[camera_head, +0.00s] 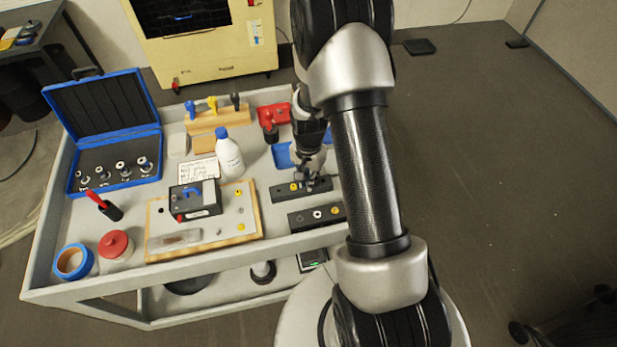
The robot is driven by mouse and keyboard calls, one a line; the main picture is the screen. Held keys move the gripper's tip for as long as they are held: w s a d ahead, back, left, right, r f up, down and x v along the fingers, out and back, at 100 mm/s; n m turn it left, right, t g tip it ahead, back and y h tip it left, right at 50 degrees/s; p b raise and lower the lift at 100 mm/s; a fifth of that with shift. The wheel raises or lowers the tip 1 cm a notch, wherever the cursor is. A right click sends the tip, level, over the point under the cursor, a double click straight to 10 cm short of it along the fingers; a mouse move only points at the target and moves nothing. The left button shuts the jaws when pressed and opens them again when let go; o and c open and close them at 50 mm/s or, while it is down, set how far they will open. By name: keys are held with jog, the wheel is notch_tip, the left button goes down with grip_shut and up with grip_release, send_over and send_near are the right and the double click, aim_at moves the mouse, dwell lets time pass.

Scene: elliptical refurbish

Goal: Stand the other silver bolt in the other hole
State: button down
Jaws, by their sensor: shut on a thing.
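My gripper (313,178) points down over the right part of a dark block (281,194) on the cart's right side. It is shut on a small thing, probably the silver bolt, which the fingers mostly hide. I cannot tell whether the bolt touches the block or is in a hole. A yellow-topped piece (293,187) is on the block's left part. A second dark block (301,222) lies nearer the front edge, with a silver ring or hole (317,214) between two yellow spots. The other silver bolt is not clearly seen.
A white bottle (229,158) with a blue cap stands left of my gripper. A wooden board (160,240) holds a dark device (195,200). A blue case (106,130) is open at the left. A red piece (274,115) and a blue tray (283,156) are close behind my gripper.

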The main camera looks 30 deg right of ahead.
jog(key=shift+r, duration=0.2)
jog(key=shift+r+p, duration=1.1)
jog(key=shift+r, duration=0.3)
jog(key=shift+r, duration=0.2)
jog(key=shift+r+p, duration=1.5)
jog(key=shift+r, duration=0.5)
